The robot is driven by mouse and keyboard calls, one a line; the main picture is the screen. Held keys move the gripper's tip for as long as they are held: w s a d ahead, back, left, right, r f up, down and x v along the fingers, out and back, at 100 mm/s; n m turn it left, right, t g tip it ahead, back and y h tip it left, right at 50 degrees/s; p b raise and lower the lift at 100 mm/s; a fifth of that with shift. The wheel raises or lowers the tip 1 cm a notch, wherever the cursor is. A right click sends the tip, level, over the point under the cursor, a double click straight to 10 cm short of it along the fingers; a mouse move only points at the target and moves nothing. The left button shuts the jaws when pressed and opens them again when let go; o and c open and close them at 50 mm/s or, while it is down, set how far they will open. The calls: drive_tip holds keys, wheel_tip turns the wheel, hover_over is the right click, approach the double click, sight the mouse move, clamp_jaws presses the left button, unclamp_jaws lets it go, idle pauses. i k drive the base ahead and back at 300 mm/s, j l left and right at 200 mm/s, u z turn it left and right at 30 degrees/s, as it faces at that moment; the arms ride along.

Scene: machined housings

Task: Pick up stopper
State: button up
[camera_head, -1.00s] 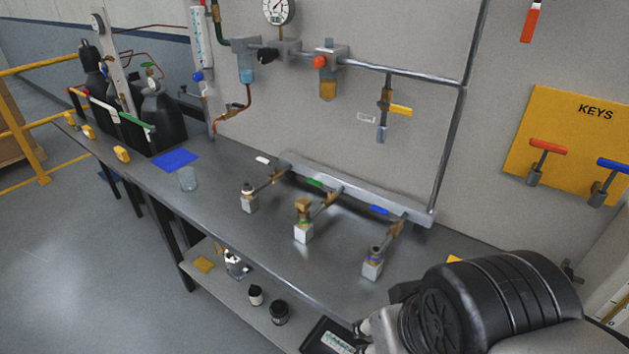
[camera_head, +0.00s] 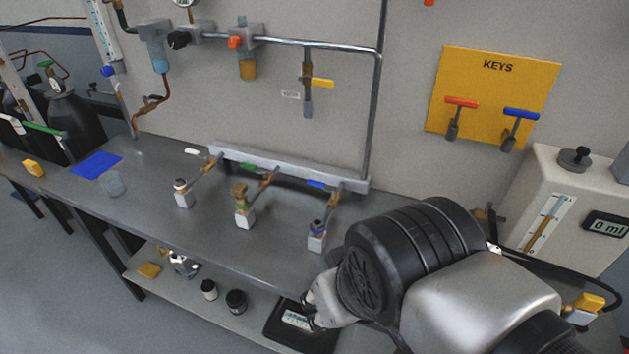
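A dark grey round piece with a small raised knob (camera_head: 575,158) sits on top of the white box at the right; it looks like a stopper, but I cannot tell for sure. My arm fills the lower right of the view. What looks like part of my gripper (camera_head: 316,308) shows at the arm's left edge, low in front of the bench and left of the knobbed piece, well apart from it. My arm hides most of it, and its fingers are too unclear to read. I see nothing held.
The white box (camera_head: 548,190) has a level gauge and a "0 ml" display (camera_head: 607,224). A yellow KEYS board (camera_head: 480,125) holds red and blue T-handles. Several valve fittings stand on the metal bench (camera_head: 150,170). Bottles and a black scale (camera_head: 275,325) are on the lower shelf.

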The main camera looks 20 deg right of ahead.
sight(238, 190)
drive_tip(key=i+j+z, duration=0.1)
drive_tip(key=i+j, duration=0.25)
drive_tip(key=i+j+z, duration=0.15)
drive_tip(key=i+j, duration=0.2)
drive_tip(key=j, duration=0.15)
drive_tip(key=i+j+z, duration=0.1)
drive_tip(key=i+j, duration=0.2)
drive_tip(key=j, duration=0.2)
